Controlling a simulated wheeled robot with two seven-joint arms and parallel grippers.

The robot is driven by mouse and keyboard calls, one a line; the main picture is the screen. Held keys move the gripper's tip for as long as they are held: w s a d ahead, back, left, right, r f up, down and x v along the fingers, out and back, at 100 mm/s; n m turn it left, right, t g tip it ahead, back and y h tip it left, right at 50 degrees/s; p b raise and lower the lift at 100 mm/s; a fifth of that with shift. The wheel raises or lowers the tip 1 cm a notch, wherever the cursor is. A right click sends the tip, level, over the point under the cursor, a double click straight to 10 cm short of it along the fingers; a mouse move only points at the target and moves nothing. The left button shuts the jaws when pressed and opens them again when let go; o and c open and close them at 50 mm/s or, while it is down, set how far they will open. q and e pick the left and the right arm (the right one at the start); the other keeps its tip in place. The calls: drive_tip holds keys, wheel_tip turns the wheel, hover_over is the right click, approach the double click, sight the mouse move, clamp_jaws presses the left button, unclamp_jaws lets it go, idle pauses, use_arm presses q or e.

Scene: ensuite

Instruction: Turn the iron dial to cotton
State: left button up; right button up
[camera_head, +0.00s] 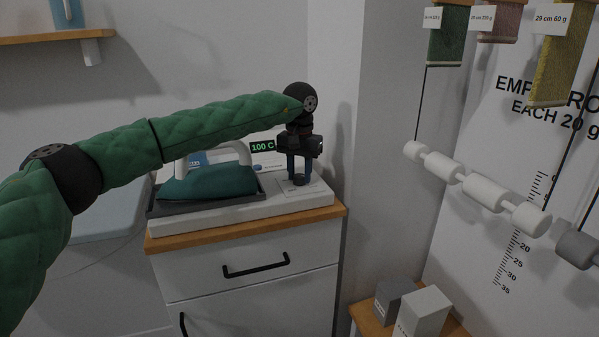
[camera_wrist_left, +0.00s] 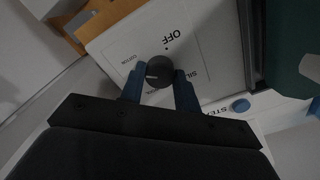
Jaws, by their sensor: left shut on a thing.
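The iron station (camera_head: 290,200) is a white base on a wooden-topped cabinet, with a teal iron (camera_head: 210,183) resting on its dark plate. A small display (camera_head: 262,147) on it reads 100 C. The dark round dial (camera_wrist_left: 157,72) has a light pointer mark on its left part in the left wrist view. Labels OFF, SILK and COTTON are printed around it; another label is partly hidden. My left gripper (camera_head: 299,178) points down over the dial, its blue fingers shut on either side of it. In the left wrist view the fingers (camera_wrist_left: 160,86) touch the dial's sides. My right gripper is in neither view.
The cabinet (camera_head: 250,271) has black handles. White rollers (camera_head: 483,192) hang on cords at right. Two boxes (camera_head: 423,312) stand on a low wooden surface at bottom right. A wooden shelf (camera_head: 50,38) is at upper left.

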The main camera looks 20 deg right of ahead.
use_arm(q)
drive_tip(key=shift+w+r+m, duration=0.1)
drive_tip(key=shift+r+m, duration=0.1)
drive_tip(key=shift+m, duration=0.8)
drive_tip(key=o, duration=1)
drive_tip(key=shift+f, duration=0.15)
